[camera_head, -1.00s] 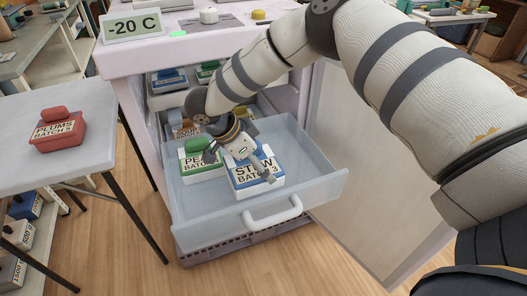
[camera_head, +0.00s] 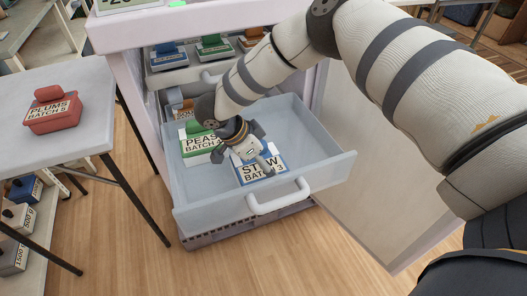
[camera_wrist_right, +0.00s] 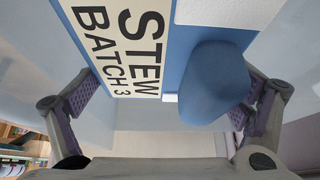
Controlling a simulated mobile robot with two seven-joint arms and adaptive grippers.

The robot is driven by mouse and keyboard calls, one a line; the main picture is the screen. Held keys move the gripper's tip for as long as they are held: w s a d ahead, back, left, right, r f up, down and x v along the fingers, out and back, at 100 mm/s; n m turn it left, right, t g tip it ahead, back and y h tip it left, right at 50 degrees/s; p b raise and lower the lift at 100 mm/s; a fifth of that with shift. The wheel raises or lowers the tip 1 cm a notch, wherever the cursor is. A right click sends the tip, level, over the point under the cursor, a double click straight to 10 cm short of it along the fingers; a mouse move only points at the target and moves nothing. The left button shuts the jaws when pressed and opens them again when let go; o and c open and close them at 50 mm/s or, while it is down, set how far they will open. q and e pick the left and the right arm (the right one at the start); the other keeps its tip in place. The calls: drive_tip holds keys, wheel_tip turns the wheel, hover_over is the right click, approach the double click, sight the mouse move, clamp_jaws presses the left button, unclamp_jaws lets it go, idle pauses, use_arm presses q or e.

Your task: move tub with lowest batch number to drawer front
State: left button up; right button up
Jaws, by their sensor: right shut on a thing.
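A blue tub labelled STEW BATCH 3 (camera_head: 257,172) is in the open lower drawer (camera_head: 335,170), close behind its front wall. My right gripper (camera_head: 256,156) is over the tub and shut on it. In the right wrist view the tub's label (camera_wrist_right: 122,50) and blue handle (camera_wrist_right: 215,82) show between the two fingers; the exact contact is hard to see. A green tub labelled PEAS (camera_head: 203,148) is to its left, its batch number partly hidden by the gripper. A red tub labelled PLUMS BATCH 5 (camera_head: 53,112) stands on the side table. My left gripper is not in view.
The drawer handle (camera_head: 280,200) sticks out at the front. Several tubs stand on the freezer's upper level (camera_head: 190,72). An orange-brown tub (camera_head: 178,106) is behind the peas. The open freezer door (camera_head: 375,200) is on the right. The drawer's right side looks clear.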

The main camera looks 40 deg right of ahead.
drive_tip(key=shift+r, duration=0.2)
drive_tip(key=shift+f, duration=0.5)
drive_tip(key=o, duration=1.1)
drive_tip(key=v, duration=1.2)
